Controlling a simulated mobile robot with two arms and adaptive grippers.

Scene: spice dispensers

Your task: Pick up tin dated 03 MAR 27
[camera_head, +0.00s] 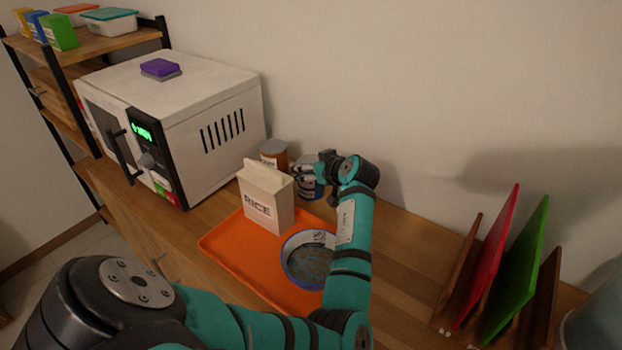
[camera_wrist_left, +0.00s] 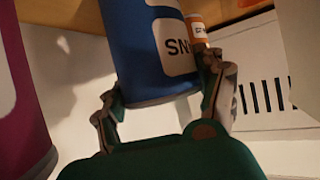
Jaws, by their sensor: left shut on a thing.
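My left gripper (camera_head: 312,168) is at the back of the counter near the wall, shut on a blue tin (camera_head: 309,188) with a pale label. In the left wrist view the blue tin (camera_wrist_left: 152,50) sits between the two fingers (camera_wrist_left: 165,100), and part of its label shows the letters "SN". An orange-brown tin (camera_head: 273,152) stands just left of it, and its label also shows in the left wrist view (camera_wrist_left: 198,34). A magenta tin (camera_wrist_left: 22,110) is at the left of the wrist view. I can read no date on any tin. My right gripper is not in view.
A RICE carton (camera_head: 265,198) and a bowl (camera_head: 308,262) stand on an orange tray (camera_head: 232,243) in front of the tins. A white microwave (camera_head: 190,95) is to the left. A rack with red and green boards (camera_head: 515,270) is at the right.

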